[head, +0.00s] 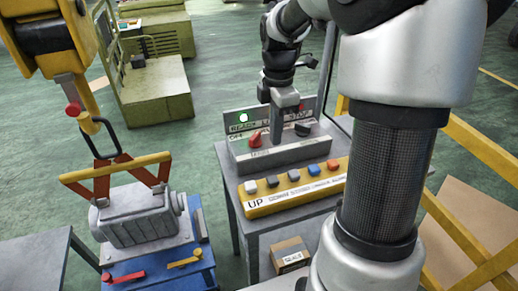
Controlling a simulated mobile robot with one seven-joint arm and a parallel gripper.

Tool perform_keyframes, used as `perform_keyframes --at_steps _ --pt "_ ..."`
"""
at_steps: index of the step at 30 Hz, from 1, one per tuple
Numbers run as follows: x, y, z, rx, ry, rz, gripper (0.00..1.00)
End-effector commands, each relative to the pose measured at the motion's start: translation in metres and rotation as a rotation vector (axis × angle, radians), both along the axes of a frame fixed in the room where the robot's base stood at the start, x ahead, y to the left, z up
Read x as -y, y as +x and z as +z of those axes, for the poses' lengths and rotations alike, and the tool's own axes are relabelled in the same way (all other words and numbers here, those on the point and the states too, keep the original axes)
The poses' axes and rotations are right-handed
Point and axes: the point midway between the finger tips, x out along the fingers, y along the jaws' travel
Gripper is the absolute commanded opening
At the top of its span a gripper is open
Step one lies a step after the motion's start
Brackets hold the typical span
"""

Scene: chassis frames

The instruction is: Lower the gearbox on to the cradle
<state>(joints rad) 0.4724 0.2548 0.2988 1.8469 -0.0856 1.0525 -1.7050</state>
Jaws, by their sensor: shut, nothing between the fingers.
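The grey ribbed gearbox (138,218) hangs at the left under red sling arms and a yellow bar (115,167), joined to a black link and the yellow hoist hook block (48,38). The blue cradle (160,266) is right below it, with a red lever (123,277) and a yellow lever (185,259). I cannot tell whether gearbox and cradle touch. My gripper (276,143) is shut and empty, pointing down at the grey control box (280,153), between its red knob (255,139) and black knob (303,129). Contact is unclear.
A yellow button box (290,188) marked UP, with several coloured buttons, lies in front of the control box on a grey stand. A white lamp (243,118) shows on the back panel. A cardboard box (290,256) sits lower. Yellow railing (470,243) stands right.

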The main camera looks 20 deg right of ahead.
Motion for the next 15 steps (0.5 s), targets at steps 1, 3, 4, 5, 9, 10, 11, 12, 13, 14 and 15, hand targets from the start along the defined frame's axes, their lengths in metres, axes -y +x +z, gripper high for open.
perform_keyframes --at_steps 1,3,4,5,9,10,11,12,13,14,15 --pt "0.000 0.000 0.000 -0.001 0.001 0.005 0.00" --pt "0.000 0.000 0.000 -0.001 0.001 0.006 0.00" --pt "0.000 0.000 0.000 -0.001 0.000 0.006 0.00" --pt "0.000 0.000 0.000 -0.001 0.000 0.005 0.00" --pt "0.000 0.000 -0.001 -0.001 0.000 0.004 0.00" --pt "0.000 0.000 -0.001 -0.001 0.000 0.004 0.00" --pt "0.000 0.000 -0.002 -0.001 0.000 0.004 0.00" --pt "0.000 0.000 -0.005 -0.002 0.000 0.004 0.00" --pt "0.000 0.000 -0.008 -0.001 0.000 0.004 0.00" --pt "0.000 0.000 -0.011 -0.001 0.000 0.004 0.00" --pt "0.000 0.000 -0.017 -0.003 0.001 0.004 0.00"
